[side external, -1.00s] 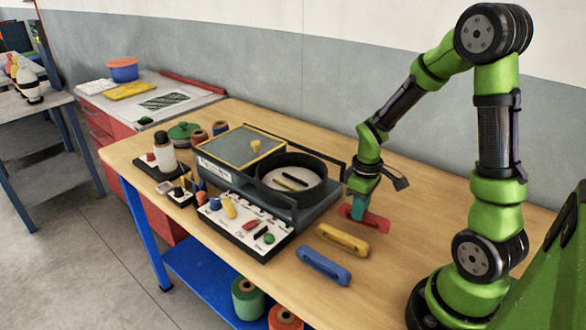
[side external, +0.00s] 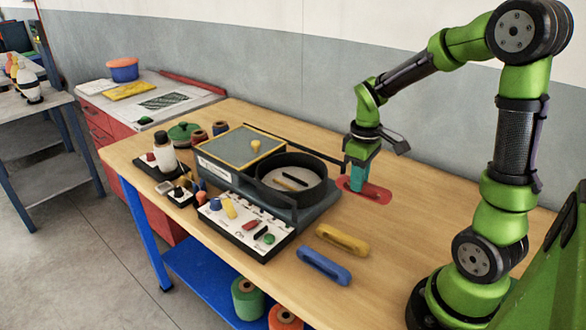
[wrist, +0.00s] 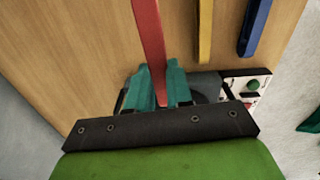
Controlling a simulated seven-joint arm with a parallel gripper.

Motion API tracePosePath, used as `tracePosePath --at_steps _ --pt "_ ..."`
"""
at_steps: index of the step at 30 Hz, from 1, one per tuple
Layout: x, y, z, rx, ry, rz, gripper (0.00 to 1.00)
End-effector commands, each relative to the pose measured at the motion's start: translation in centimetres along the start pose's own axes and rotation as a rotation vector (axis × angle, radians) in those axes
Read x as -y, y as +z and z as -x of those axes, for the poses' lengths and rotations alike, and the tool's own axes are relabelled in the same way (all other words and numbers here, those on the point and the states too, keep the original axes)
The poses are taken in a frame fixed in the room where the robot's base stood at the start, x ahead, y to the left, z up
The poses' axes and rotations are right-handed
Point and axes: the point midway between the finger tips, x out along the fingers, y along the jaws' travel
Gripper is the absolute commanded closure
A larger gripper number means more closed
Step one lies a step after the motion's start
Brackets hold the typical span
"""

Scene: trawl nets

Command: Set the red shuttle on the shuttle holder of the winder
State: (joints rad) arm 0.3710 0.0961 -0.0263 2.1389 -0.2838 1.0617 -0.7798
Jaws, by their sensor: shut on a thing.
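The red shuttle (side external: 375,192) is between the teal fingers of my gripper (side external: 357,180), to the right of the winder (side external: 240,182). In the wrist view, the shuttle (wrist: 150,35) runs up the picture from between the fingers (wrist: 155,88), which are shut on it. The side view does not clearly show its height above the table. The winder has a round black pan (side external: 293,200) with a pale disc inside, bearing a dark bar and a light bar. I cannot tell for sure which part is the shuttle holder.
A yellow shuttle (side external: 342,240) and a blue shuttle (side external: 323,265) lie on the wooden table in front. A white control panel (side external: 238,238) with coloured knobs stands before the winder. A black rail (side external: 300,144) runs behind the pan. The table to the right is clear.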

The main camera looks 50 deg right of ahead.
Motion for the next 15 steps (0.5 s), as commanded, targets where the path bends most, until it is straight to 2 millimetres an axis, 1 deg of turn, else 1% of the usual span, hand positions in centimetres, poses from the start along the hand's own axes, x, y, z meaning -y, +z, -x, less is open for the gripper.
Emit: tracePosePath --at_steps 1,2,5,7,12,15 --pt "-0.3 -1.3 0.4 -0.001 0.001 -0.001 1.00" --pt "-0.4 -2.1 0.6 -0.001 0.001 -0.003 1.00" --pt "-1.0 -5.4 1.6 0.001 0.003 -0.013 1.00" --pt "-1.2 -7.9 2.3 0.002 0.002 -0.024 1.00" --pt "-1.2 -13.6 3.7 0.005 0.002 -0.052 1.00" --pt "-0.8 -16.3 4.2 0.004 0.002 -0.066 1.00"
